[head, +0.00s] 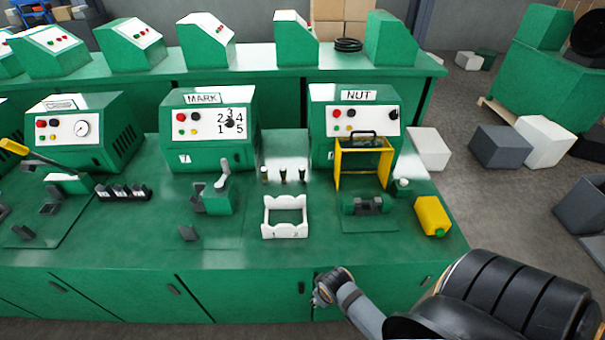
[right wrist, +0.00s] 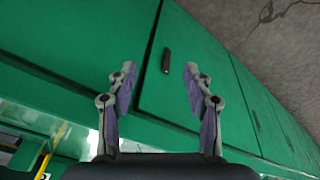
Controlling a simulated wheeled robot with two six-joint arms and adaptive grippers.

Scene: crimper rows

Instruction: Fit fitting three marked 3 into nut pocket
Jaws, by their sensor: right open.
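Several small dark fittings are in view, three of them upright in a row on a pale plate between the MARK and NUT machines, such as the right one (head: 302,175). Marks on them are too small to read, so I cannot tell which is fitting three. The NUT machine (head: 322,120) has a raised yellow guard frame (head: 338,167) in front of it. The dark nut pocket block (head: 368,206) sits before this frame; its inside is unclear. My right gripper (head: 330,286) is in front of the bench, apart from these things. In the right wrist view it (right wrist: 158,86) is open and empty.
A white notched rack (head: 285,231) stands left of the nut block. A yellow container (head: 433,216) lies near the bench's right edge. The MARK machine (head: 180,128) and a small grey-green press (head: 218,200) are further left. The bench's front strip is clear.

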